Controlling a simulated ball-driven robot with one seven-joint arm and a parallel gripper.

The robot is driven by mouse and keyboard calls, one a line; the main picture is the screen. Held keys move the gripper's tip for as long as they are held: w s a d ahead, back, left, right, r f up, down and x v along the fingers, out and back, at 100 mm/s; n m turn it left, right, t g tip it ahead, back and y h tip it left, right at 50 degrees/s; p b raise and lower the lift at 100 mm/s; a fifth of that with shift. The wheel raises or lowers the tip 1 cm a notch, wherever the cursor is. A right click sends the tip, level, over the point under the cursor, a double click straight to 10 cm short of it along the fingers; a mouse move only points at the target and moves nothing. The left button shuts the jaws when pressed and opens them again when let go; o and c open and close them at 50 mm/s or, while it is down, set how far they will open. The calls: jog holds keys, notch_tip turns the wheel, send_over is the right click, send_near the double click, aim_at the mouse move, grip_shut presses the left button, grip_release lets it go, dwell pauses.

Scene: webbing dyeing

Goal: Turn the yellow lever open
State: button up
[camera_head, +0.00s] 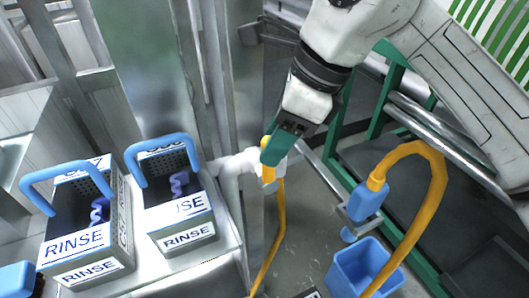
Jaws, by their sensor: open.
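The yellow lever (268,174) is at the white valve on the end of a white pipe (237,168), in the middle of the head view. It looks roughly upright, and only parts of it show. My gripper (273,158) reaches down from the upper right with its teal fingers right at the lever. The fingers cover the lever's middle. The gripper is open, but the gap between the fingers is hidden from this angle. I cannot tell whether a finger touches the lever.
Two RINSE bins (78,240) (180,212) with blue handles stand on a white ledge at left. A yellow hose (276,235) hangs below the valve. At right are a blue nozzle on a thick yellow hose (435,200), a blue bucket (352,270) and a green frame (340,185).

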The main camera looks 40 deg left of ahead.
aim_at(264, 182)
jog(key=shift+x, duration=2.5)
jog(key=shift+c, duration=0.5)
grip_shut()
